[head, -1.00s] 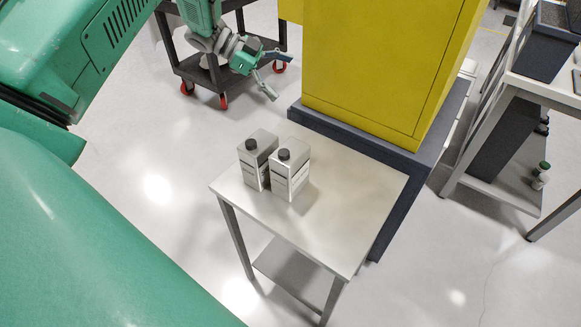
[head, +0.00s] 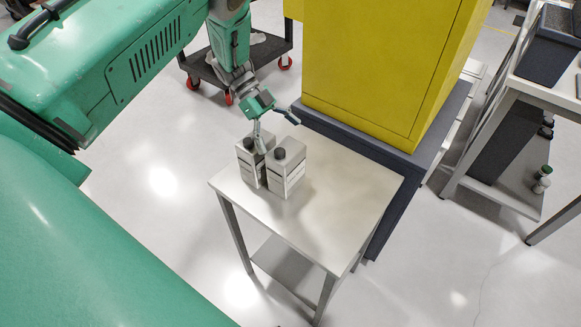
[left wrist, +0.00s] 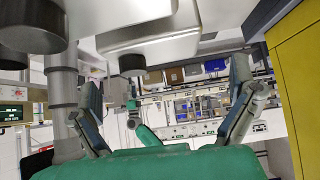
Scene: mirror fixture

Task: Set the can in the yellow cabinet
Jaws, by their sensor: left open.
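Two silver rectangular cans with black caps stand upright side by side on a small grey table: the left can (head: 247,165) and the right can (head: 287,173). My left gripper (head: 277,128) is open and empty, above and behind the cans; one finger overlaps the left can in the head view, and I cannot tell if it touches. In the left wrist view the open fingers (left wrist: 165,100) spread below a silver can (left wrist: 155,48), with another can partly showing at upper left. The yellow cabinet (head: 375,70) stands behind the table, its door seemingly shut. My right gripper is out of view.
The table top (head: 335,205) is clear right of the cans. The cabinet rests on a dark base (head: 375,155) close behind the table. A black cart (head: 270,62) with red wheels is at the back left. A shelf unit (head: 510,165) stands at right.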

